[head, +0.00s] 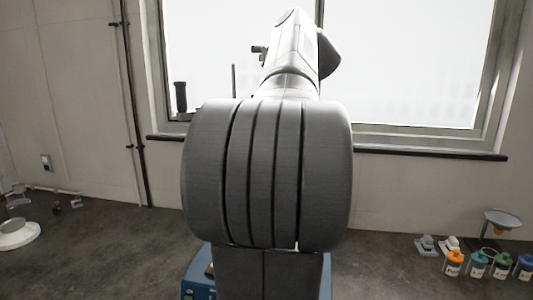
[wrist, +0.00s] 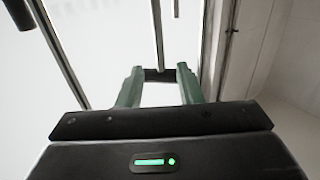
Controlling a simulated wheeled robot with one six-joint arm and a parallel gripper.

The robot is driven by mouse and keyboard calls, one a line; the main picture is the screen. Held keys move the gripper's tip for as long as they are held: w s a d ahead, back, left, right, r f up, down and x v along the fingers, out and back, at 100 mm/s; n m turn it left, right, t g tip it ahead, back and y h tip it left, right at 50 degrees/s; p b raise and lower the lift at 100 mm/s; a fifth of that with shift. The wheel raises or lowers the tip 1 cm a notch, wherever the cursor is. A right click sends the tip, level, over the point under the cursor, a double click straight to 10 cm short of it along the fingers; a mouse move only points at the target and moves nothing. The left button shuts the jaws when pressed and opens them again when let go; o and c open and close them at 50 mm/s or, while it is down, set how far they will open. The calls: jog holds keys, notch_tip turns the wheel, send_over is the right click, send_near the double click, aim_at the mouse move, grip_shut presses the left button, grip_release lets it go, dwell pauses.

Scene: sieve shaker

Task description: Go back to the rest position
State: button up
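My gripper (wrist: 160,75) shows in the wrist view, with two green-grey fingers reaching away from the camera. A short dark bar spans the space between the fingertips. I cannot tell whether it is the finger pads meeting or something between or behind them. In the head view my raised arm fills the middle and points toward the window; the gripper cannot be made out clearly there. A blue machine base (head: 200,275) shows low behind my arm, mostly hidden. A thin upright rod (head: 233,80) and a black handle (head: 181,97) stand left of the arm.
A bright window (head: 430,60) with a dark sill (head: 430,149) lies behind. Several bottles with coloured caps, including an orange one (head: 453,263), and a round pan (head: 503,218) stand at the right. A white round-based item (head: 18,235) is at the far left.

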jog(key=w+a, duration=0.1)
jog(key=w, duration=0.1)
jog(key=w+a+f+p, duration=0.1)
jog(key=w, duration=0.1)
jog(key=w+f, duration=0.1)
jog(key=w, duration=0.1)
jog(key=shift+w+a, duration=0.35)
jog(key=shift+a, duration=0.05)
jog(key=shift+s+f, duration=0.15)
jog(key=shift+f, duration=0.05)
